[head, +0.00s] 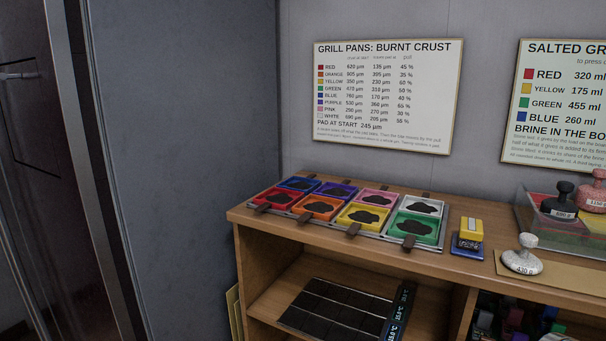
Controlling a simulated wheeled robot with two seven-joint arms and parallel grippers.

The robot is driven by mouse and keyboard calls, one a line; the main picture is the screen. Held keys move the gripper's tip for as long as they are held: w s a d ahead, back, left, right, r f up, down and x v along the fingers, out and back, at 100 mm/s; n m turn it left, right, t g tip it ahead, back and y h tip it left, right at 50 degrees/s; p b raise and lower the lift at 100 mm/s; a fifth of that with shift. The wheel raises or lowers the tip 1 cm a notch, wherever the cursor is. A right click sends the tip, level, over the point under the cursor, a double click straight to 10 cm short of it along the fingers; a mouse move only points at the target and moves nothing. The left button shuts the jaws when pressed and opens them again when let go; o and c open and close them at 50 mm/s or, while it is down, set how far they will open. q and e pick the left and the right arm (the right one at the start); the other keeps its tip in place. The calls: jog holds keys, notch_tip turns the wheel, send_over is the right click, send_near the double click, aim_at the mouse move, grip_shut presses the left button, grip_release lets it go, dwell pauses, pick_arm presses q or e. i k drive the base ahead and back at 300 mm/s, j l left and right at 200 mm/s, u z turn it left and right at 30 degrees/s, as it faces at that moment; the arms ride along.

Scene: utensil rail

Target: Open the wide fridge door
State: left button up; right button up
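A tall cabinet that looks like the fridge stands at the left, with a blue-grey side panel (185,160). Its dark front (35,180), cut off by the left edge of the head view, has a light metallic frame strip (95,170). A thin pale bar and thin dark lines show on the dark front at the upper left; I cannot tell whether they are a handle, a shelf or a reflection. How far the door stands open cannot be told. Neither of my grippers is in view.
A wooden shelf unit (345,249) stands right of the cabinet, close to its side. On it are several coloured grill pans (365,213), a yellow-and-blue block (469,234), a white weight (522,258) and a clear bin (533,218). Signs (385,95) hang on the wall above.

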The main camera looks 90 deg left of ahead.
aim_at(70, 223)
jog(key=u, duration=4.35)
jog(key=z, duration=0.6)
jog(key=i+j+z, duration=0.15)
jog(key=j+z, duration=0.15)
jog(key=j, duration=0.15)
jog(key=i+j+z, duration=0.1)
jog(key=j+z, duration=0.25)
jog(key=j, duration=0.15)
jog(key=j+z, duration=0.3)
jog(key=j, duration=0.2)
jog(key=i, duration=0.05)
